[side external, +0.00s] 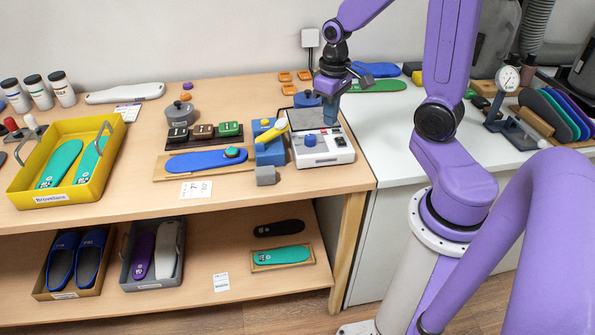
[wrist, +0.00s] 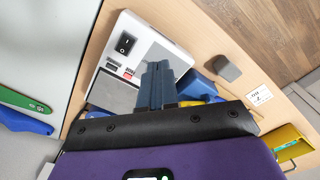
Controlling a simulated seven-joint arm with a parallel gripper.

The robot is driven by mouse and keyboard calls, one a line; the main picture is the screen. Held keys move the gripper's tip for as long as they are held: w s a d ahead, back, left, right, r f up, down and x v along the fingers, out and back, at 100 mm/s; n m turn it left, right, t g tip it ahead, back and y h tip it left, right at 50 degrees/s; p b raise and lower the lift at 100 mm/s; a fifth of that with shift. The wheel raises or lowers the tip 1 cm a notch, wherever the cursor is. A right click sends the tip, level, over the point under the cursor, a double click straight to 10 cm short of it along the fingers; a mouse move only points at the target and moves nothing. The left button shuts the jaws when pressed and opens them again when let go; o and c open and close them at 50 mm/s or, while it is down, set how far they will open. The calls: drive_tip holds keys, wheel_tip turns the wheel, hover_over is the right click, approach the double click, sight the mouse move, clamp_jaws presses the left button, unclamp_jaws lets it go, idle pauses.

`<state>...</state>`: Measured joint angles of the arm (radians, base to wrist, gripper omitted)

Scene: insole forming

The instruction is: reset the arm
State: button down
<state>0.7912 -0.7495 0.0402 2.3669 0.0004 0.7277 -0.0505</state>
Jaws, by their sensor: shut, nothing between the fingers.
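My gripper (side external: 330,118) hangs over the white machine (side external: 324,152) at the right end of the wooden bench, fingers pointing down. In the wrist view the blue-grey fingers (wrist: 157,70) are together with nothing between them. Behind them in that view lies the white machine with its black switch (wrist: 125,44). In the side view the machine has a blue knob on its front panel. The fingertips look close to the machine's rear part, but I cannot tell whether they touch it.
A blue press with a yellow lever (side external: 272,132) stands left of the machine. A blue insole (side external: 205,161) lies on a wooden board. A yellow bin (side external: 20,180) holds teal insoles at left. A dial gauge (side external: 507,78) and upright insoles stand on the white counter. The bench front is mostly clear.

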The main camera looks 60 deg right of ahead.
drive_tip(key=s+a+r+n, duration=0.4)
drive_tip(key=s+a+n, duration=0.8)
drive_tip(key=s+a, duration=0.3)
drive_tip(key=shift+s+a+n, duration=0.3)
drive_tip(key=shift+s+a, duration=0.1)
drive_tip(key=shift+s, duration=0.55)
drive_tip(key=shift+r, duration=0.1)
